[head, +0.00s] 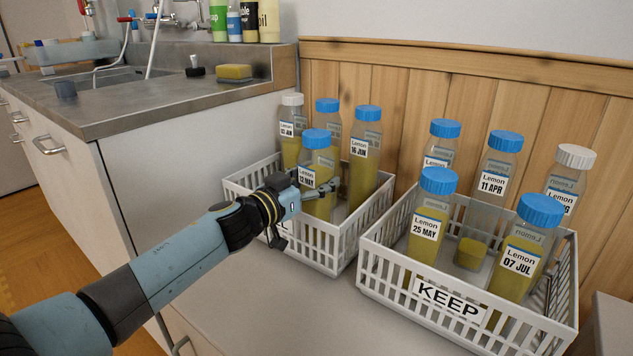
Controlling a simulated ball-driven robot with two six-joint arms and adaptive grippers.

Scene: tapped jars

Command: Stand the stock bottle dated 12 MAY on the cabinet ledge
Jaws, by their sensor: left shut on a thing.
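The bottle labelled Lemon 12 MAY (321,160) has a blue cap and yellow liquid. It stands upright in the front of the left white crate (345,250), at least partly inside its walls. My left gripper (318,192) is shut on this bottle at about label height, reaching over the crate's near wall. The bottle's base is hidden by the gripper and crate, so I cannot tell whether it touches the crate floor. The pale cabinet ledge (385,325) runs under and in front of the crates. My right gripper is not in view.
Bottles including one dated 16 JUN (365,150) stand close behind the held bottle. A crate marked KEEP (400,290) holds several bottles and a small yellow block (470,252). The sink counter (150,105) rises at left. The ledge's front strip is clear.

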